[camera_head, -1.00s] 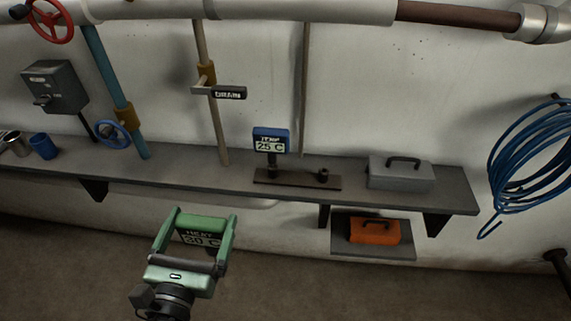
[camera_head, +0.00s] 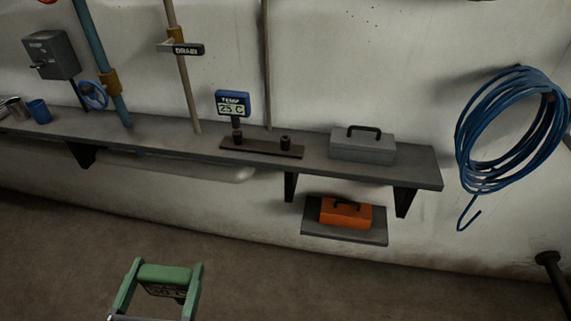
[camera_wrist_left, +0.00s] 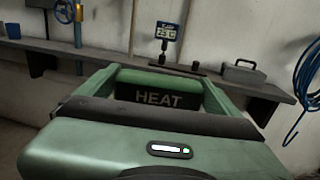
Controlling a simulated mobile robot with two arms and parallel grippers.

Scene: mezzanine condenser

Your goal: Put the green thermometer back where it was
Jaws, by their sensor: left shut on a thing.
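The green thermometer (camera_head: 165,275) is between the fingers of my left gripper (camera_head: 154,288), low in the head view and in front of the shelf. In the left wrist view its dark face reads HEAT (camera_wrist_left: 158,98), and the gripper is shut on it. A dark rack (camera_head: 262,147) with two short posts lies on the shelf. A blue thermometer (camera_head: 232,102) reading 25 C stands at the rack's left post. The right post (camera_head: 285,142) has nothing on it. My right gripper is not in view.
The long grey shelf (camera_head: 200,148) holds a grey toolbox (camera_head: 362,147) to the right of the rack and a blue cup (camera_head: 39,111) at far left. An orange box (camera_head: 345,212) sits on a lower shelf. A blue hose coil (camera_head: 510,130) hangs at right. A DRAIN lever (camera_head: 186,49) is above.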

